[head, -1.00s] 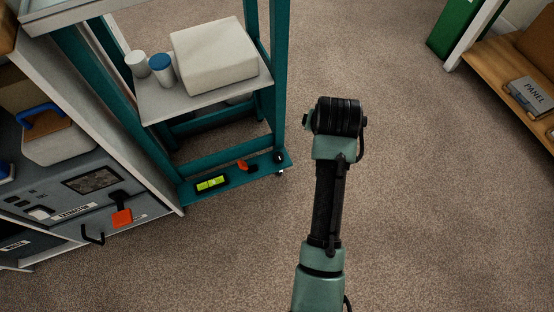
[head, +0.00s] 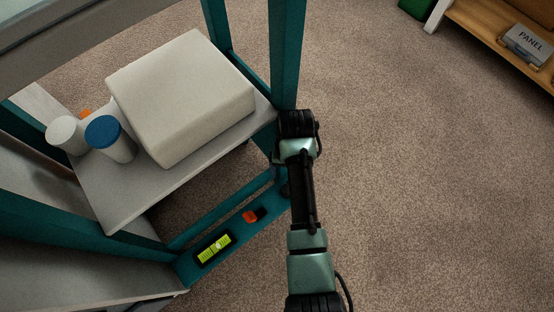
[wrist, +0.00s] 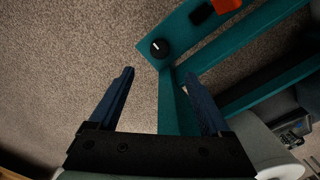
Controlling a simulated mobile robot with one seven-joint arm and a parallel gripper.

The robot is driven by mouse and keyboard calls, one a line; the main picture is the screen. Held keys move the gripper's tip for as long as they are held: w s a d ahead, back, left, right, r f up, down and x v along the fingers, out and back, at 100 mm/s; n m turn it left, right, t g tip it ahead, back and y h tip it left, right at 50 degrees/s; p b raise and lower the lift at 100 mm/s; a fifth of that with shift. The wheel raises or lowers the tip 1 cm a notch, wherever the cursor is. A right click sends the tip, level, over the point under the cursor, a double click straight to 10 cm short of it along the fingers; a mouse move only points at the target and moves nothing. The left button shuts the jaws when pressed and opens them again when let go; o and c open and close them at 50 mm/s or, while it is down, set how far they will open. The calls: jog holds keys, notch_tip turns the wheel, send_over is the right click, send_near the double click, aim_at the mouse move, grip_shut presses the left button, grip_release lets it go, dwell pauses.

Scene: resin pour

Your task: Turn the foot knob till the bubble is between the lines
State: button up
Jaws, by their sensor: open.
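The foot knob (wrist: 160,48) is a round black knob with a white mark, at the end of the stand's teal lower rail (wrist: 184,32) in the wrist view. In the head view the knob (head: 285,190) is small, dark and partly behind my arm. My gripper (wrist: 159,76) is open and empty. Its two dark blue fingers point toward the knob, which appears beyond the tips, apart from them. The fingers do not show in the head view. The yellow-green level vial (head: 214,247) sits on the rail; its bubble is too small to place against the lines.
An orange and black piece (head: 252,216) sits on the rail between vial and knob. The stand's shelf (head: 125,205) holds a pale block (head: 180,95), a white cup (head: 66,134) and a blue-lidded jar (head: 110,138). Teal uprights (head: 287,55) stand close to my arm.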

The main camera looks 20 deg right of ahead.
notch_tip(320, 180, down, 13)
jog(key=b, duration=0.9)
jog(key=shift+b, duration=0.4)
jog(key=shift+r, duration=0.1)
grip_shut()
